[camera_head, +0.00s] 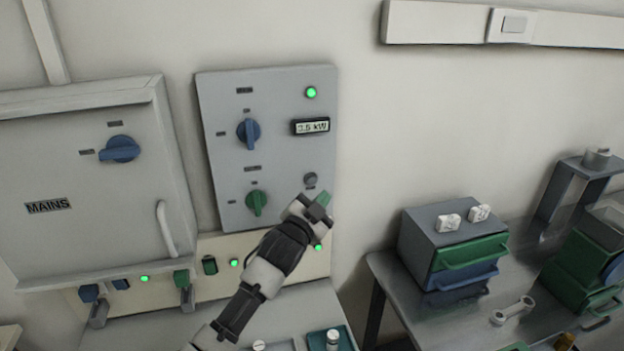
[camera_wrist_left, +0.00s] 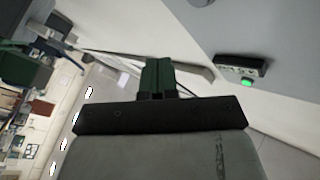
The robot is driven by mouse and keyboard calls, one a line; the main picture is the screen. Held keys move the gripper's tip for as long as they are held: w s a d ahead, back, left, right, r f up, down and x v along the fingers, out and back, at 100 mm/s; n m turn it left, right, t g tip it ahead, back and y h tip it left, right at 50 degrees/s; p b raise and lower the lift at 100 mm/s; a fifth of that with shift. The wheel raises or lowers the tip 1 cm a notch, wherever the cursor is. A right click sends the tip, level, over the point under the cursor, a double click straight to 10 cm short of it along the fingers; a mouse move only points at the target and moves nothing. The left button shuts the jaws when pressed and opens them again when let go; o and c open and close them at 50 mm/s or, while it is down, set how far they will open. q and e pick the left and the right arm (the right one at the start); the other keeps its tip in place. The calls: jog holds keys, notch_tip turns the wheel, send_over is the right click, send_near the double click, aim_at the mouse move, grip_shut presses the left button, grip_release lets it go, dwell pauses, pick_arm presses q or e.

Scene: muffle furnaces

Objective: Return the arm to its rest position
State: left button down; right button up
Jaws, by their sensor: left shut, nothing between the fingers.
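My left arm reaches up from the bottom of the head view. Its gripper (camera_head: 322,199) is in front of the lower right corner of the grey control panel (camera_head: 280,150). Whether it touches the panel I cannot tell. In the left wrist view the gripper's green fingers (camera_wrist_left: 157,76) are together, with nothing held between them. The panel carries a blue knob (camera_head: 249,132), a green knob (camera_head: 256,202), a display reading 3.5 kW (camera_head: 311,127) and a lit green lamp (camera_head: 311,92). My right gripper is not in view.
A grey MAINS cabinet (camera_head: 90,240) is on the left wall. A cream strip (camera_head: 220,247) with lit lamps and switches runs below the panel. On the right, a metal table (camera_head: 440,315) holds a drawer box (camera_head: 425,235) and a wrench-like tool (camera_head: 512,311).

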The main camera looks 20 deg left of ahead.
pick_arm(q)
jog(key=shift+f, duration=0.1)
jog(key=s+f+n+g+y, duration=0.2)
jog(key=s+f+n+g, duration=0.3)
jog(key=s+f, duration=1)
jog(key=s+a+f+n+g+y, duration=0.15)
jog(key=s+g, duration=0.35)
jog(key=s, duration=0.9)
jog(key=s+f+n+g, duration=0.1)
jog(key=s+f+g, duration=0.35)
jog(key=s, duration=0.95)
notch_tip(320, 180, down, 26)
jog(key=g, duration=0.3)
jog(key=s+a+f+b, duration=0.1)
jog(key=s+a+f, duration=0.2)
jog(key=s+f, duration=1.3)
jog(key=shift+g, duration=0.35)
